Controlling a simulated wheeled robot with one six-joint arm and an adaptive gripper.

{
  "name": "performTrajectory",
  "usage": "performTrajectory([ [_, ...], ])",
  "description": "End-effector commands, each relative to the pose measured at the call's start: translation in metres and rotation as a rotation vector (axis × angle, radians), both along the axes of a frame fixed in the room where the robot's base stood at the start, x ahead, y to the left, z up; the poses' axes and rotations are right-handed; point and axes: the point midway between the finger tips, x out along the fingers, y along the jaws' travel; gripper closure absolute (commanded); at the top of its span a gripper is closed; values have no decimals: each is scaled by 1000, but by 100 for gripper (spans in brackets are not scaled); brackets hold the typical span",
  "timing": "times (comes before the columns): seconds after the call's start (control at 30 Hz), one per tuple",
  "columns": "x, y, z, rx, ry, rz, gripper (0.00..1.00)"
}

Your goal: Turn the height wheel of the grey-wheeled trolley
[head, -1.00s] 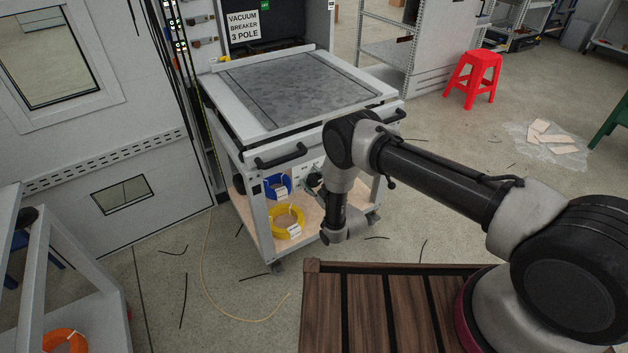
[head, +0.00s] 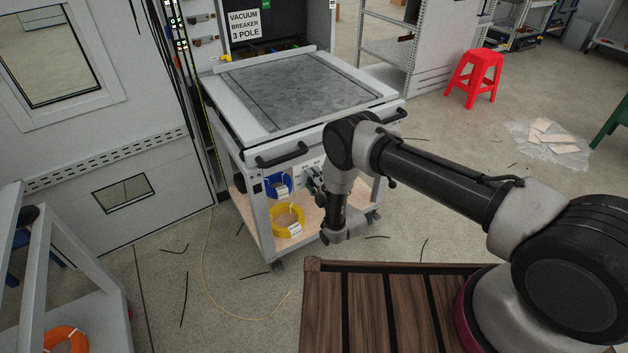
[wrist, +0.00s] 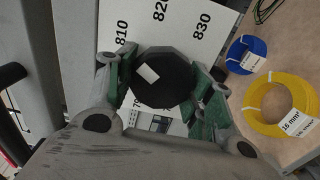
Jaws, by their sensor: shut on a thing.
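The trolley (head: 262,208) stands in front of the switchgear cabinet with a grey plate on top. Its height wheel (wrist: 168,88) is a dark round knob with a small white mark, seen in the wrist view in front of a white panel (wrist: 178,22) printed 810, 820 and 830. My gripper (wrist: 164,80) has its green-padded fingers on both sides of the wheel and is shut on it. In the head view my gripper (head: 313,180) reaches under the trolley's front edge, and my arm hides much of it and the wheel.
A yellow cable coil (head: 287,220) and a blue coil (head: 278,186) lie on the trolley's lower shelf, close to my gripper. Black handles (head: 281,156) stick out from the trolley's front edge. A red stool (head: 473,80) stands farther right. Loose cables lie on the floor.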

Motion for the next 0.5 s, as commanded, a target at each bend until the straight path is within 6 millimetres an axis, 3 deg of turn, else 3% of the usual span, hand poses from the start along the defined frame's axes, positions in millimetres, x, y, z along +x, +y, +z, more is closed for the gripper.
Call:
performTrajectory([
  [0.5,-1,0,-4,-407,-271,3,71],
])
